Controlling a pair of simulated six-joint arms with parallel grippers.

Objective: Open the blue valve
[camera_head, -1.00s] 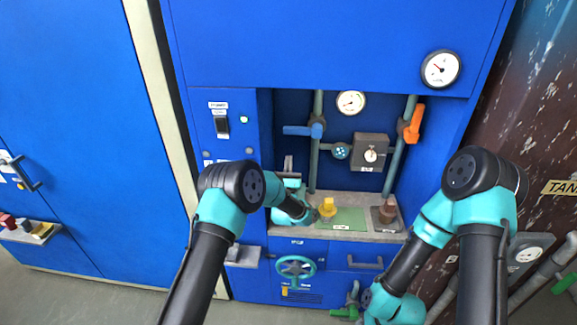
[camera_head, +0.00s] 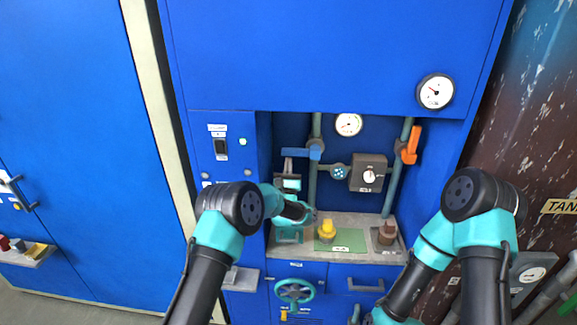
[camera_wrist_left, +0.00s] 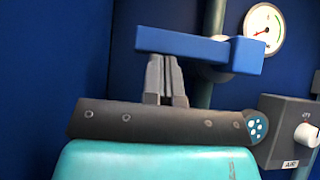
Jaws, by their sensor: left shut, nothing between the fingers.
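The blue valve (camera_head: 315,150) sits on the left grey pipe in the recess, its lever pointing left, across the pipe. In the left wrist view the blue lever (camera_wrist_left: 185,43) runs level across the upper middle. My left gripper (camera_head: 288,160) points up just below the lever's left part. In the left wrist view the left gripper's two grey fingers (camera_wrist_left: 166,60) are together and empty, tips close beneath the lever; whether they touch cannot be told. My right arm is at the lower right, its gripper out of frame.
An orange valve lever (camera_head: 410,145) is on the right pipe. A grey box with a dial (camera_head: 368,173) is between the pipes. A yellow part (camera_head: 327,231) and a brown part (camera_head: 387,233) stand on the shelf. A gauge (camera_head: 348,124) hangs above.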

